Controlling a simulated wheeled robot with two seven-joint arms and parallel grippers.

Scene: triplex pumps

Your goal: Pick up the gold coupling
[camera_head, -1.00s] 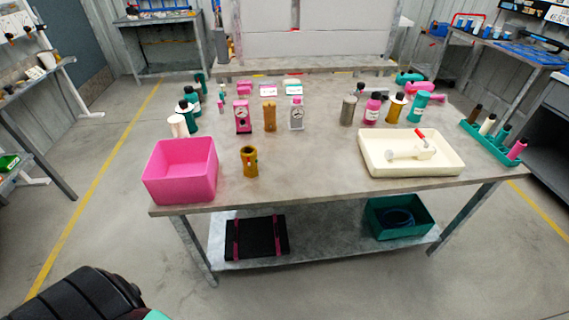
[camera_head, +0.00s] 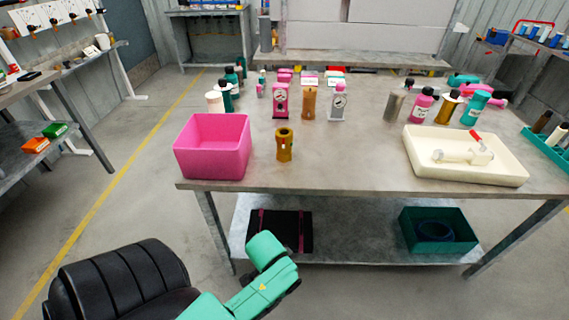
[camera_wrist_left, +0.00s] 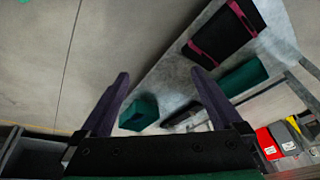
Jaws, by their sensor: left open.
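The gold coupling (camera_head: 285,145) stands upright on the workbench top (camera_head: 350,165), near its front edge, just right of the pink bin. It is a short gold-brown cylinder with an opening in its side. My left arm comes in at the bottom of the head view, low in front of the bench; its fingers are not clear there. In the left wrist view my left gripper (camera_wrist_left: 160,85) is open and empty, with the bench's lower shelf beyond its fingers. The coupling does not show in the wrist view. My right gripper is not in view.
A pink bin (camera_head: 213,147) stands left of the coupling. A cream tray (camera_head: 466,172) holding a white part with a red handle is at the right. Gauges and bottles stand farther back. A black case (camera_head: 280,231) and a green bin (camera_head: 437,231) are on the lower shelf.

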